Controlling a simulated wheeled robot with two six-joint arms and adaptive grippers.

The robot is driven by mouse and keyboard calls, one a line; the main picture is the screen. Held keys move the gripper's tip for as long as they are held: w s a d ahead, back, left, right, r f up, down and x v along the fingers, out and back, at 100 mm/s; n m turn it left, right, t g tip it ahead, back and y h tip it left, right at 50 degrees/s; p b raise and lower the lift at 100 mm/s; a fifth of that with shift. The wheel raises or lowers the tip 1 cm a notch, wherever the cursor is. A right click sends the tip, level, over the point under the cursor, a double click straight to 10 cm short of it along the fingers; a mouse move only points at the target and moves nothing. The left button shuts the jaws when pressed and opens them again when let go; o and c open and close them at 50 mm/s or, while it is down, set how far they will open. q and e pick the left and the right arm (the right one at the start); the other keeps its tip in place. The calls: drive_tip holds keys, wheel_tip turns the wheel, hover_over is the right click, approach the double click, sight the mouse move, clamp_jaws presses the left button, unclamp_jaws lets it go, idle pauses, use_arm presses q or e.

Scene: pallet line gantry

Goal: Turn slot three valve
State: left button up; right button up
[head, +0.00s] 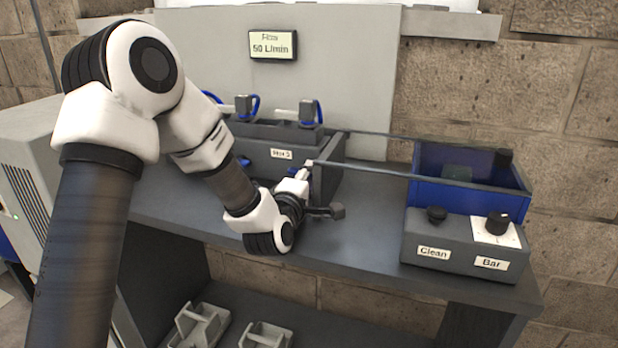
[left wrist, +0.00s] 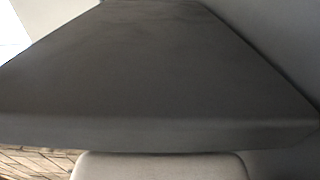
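A dark grey slot box (head: 262,157) with a small label, blurred but ending in what looks like 3, sits on the bench at centre. A small blue part (head: 243,161) shows on its front, left of the label, partly behind my arm. My left gripper (head: 302,172) reaches the box's front right corner, next to another bit of blue. The wrist hides most of the fingers, so I cannot tell whether they are open or touching a valve. The left wrist view shows only a plain dark grey surface (left wrist: 160,70) and no fingers clearly. My right gripper is out of view.
Two grey fittings with blue hoses (head: 244,107) stand atop the box. A thin rail (head: 385,170) runs right to a blue bin (head: 425,190). A grey control box (head: 465,255) has knobs labelled Clean and Bar. A display (head: 273,45) reads 50 L/min. Bench centre-right is clear.

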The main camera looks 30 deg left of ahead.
use_arm(q)
drive_tip(key=v, duration=0.7)
drive_tip(key=shift+s, duration=0.25)
